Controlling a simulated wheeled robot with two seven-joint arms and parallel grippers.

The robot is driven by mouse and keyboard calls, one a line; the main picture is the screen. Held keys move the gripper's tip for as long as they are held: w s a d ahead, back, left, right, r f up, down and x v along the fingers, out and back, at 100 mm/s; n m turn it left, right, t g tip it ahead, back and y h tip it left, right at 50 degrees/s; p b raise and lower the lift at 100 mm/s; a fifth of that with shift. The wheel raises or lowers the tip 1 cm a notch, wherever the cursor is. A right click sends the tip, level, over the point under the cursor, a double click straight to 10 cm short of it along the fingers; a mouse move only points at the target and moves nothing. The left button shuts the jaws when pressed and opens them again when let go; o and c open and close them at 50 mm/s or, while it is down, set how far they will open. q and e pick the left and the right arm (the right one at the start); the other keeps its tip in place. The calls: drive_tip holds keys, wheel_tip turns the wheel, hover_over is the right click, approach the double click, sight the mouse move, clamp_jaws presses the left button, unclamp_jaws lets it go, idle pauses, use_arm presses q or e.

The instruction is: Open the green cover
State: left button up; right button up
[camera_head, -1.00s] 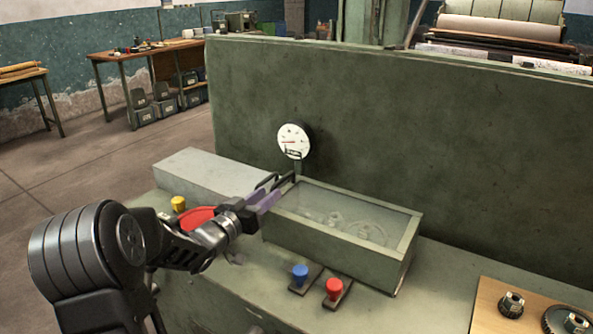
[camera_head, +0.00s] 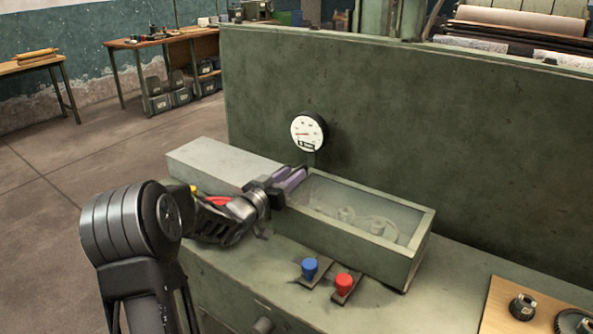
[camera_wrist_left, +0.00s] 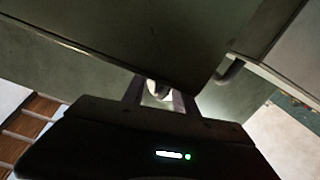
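The green cover (camera_head: 425,228) is the green box with a clear window in its top, on the bench. It sits flat, and gear-like parts show dimly through the window. My left gripper (camera_head: 299,174) is over the box's back left corner, below the gauge. Its two purple fingers are apart with no object clearly held between them. In the left wrist view the fingers (camera_wrist_left: 158,100) stand apart, with a pale shape between them and a dark green surface close ahead. Whether they touch the cover cannot be told. My right gripper is out of view.
A round white gauge (camera_head: 308,133) stands before the tall green panel (camera_head: 430,130). A blue knob (camera_head: 310,269) and a red knob (camera_head: 344,284) stand before the box. A grey-green block (camera_head: 215,165) lies left. A wooden board (camera_head: 500,315) with metal parts is at right.

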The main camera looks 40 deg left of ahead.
use_arm(q)
drive_tip(key=shift+w, duration=1.35)
clamp_jaws()
idle(0.4)
